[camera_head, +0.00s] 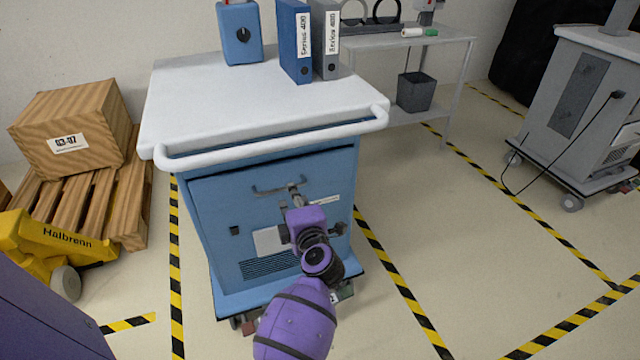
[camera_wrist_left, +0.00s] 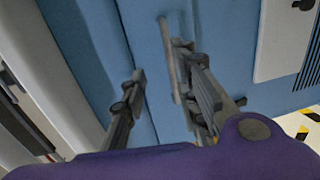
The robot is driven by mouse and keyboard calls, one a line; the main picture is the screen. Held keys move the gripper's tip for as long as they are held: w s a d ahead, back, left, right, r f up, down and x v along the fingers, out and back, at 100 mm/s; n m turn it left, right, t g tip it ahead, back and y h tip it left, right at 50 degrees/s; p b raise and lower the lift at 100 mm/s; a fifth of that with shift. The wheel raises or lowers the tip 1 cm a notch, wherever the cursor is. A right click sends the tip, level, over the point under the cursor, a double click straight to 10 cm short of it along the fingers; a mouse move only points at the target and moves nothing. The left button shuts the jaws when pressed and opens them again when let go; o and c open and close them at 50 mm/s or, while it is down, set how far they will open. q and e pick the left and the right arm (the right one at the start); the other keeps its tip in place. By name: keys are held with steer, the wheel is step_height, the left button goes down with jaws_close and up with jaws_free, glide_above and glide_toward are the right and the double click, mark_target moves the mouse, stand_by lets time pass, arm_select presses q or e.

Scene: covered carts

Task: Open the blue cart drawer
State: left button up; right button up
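The blue cart (camera_head: 205,215) stands in front of me with a white top. Its drawer front carries a grey bar handle (camera_head: 268,190), which also shows in the left wrist view (camera_wrist_left: 167,50). A dark gap runs along the drawer's upper edge; I cannot tell whether the drawer is slightly out. My left gripper (camera_head: 295,190) is at the handle's right part. In the left wrist view its fingers (camera_wrist_left: 158,75) are apart, with the handle bar between them, close to the right finger. Contact with the bar is unclear. My right gripper is not in view.
The white cart top (camera_head: 250,105) and its push rail (camera_head: 270,142) overhang the drawer. A blue box (camera_head: 240,35) and binders (camera_head: 295,40) stand on top. A pallet with a wooden crate (camera_head: 70,125) is left. Floor right of the cart is clear.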

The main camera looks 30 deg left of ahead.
mark_target(283, 190)
arm_select(q)
steer(key=shift+s+a+f+g, duration=0.2)
steer(key=shift+a+f+g, duration=0.3)
steer(key=shift+a+f, duration=0.15)
steer(key=b+x, duration=0.1)
steer(key=x, duration=0.4)
steer(key=shift+a, duration=0.2)
steer(key=shift+w+a+f, duration=0.1)
steer(key=shift+w+a, duration=0.3)
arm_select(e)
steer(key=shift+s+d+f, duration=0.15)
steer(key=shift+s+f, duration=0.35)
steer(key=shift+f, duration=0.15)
arm_select(q)
jaws_close()
